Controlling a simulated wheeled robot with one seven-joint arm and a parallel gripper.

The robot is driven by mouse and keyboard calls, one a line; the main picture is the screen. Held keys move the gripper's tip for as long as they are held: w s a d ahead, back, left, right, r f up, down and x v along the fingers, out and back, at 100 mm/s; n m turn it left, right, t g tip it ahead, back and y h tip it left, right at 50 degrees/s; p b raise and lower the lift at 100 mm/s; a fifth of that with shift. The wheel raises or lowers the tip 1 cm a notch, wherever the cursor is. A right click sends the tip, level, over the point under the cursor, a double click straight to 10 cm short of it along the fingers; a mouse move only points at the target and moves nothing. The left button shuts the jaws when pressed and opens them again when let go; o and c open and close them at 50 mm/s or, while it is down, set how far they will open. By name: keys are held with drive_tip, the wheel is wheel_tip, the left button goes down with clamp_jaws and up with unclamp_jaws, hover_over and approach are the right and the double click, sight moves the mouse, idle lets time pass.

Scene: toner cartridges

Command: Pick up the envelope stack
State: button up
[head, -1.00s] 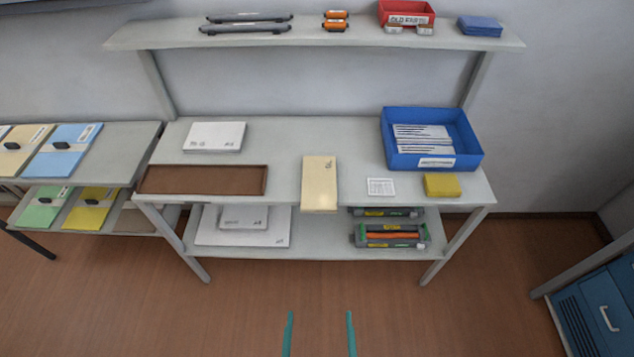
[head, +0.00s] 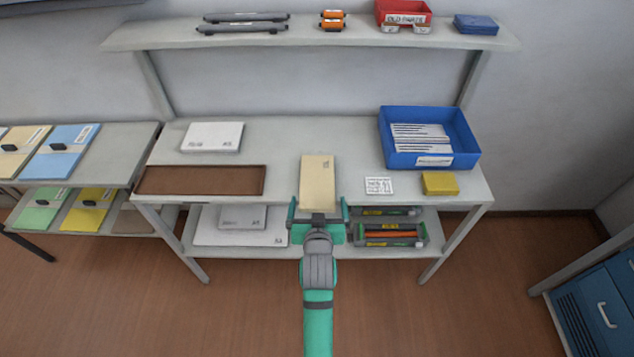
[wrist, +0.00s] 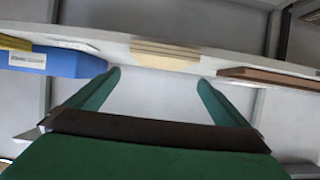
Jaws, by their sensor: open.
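The envelope stack (head: 318,178) is a tan, flat, oblong pile on the middle of the table, its near end at the front edge. It also shows end-on in the wrist view (wrist: 165,52), as thin layers at the table edge. My gripper (head: 318,208) is at the front edge, one finger on each side of the stack's near end. In the wrist view my gripper (wrist: 160,78) has its fingers wide apart, with the stack between and beyond them. It is open and empty; no contact with the stack shows.
A brown tray (head: 165,181) lies left of the stack. A white label card (head: 379,186), a yellow pad (head: 440,184) and a blue bin (head: 466,142) are on the right. A lower shelf (head: 330,247) holds cartridges and white packs. The tabletop behind the stack is clear.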

approach(318, 181)
drive_tip(key=x, duration=0.3)
drive_tip(key=shift+w+r, duration=0.2)
drive_tip(key=shift+w+d, duration=0.1)
drive_tip(key=shift+d, duration=0.05)
drive_tip(key=x, duration=0.4)
drive_tip(key=shift+w+a+f, duration=0.15)
drive_tip(key=shift+a+f, duration=0.25)
drive_tip(key=shift+w+d+f, duration=0.1)
drive_tip(key=shift+w, duration=0.1)
drive_tip(key=shift+c, duration=0.3)
drive_tip(key=shift+w+d, duration=0.1)
drive_tip(key=c, duration=1)
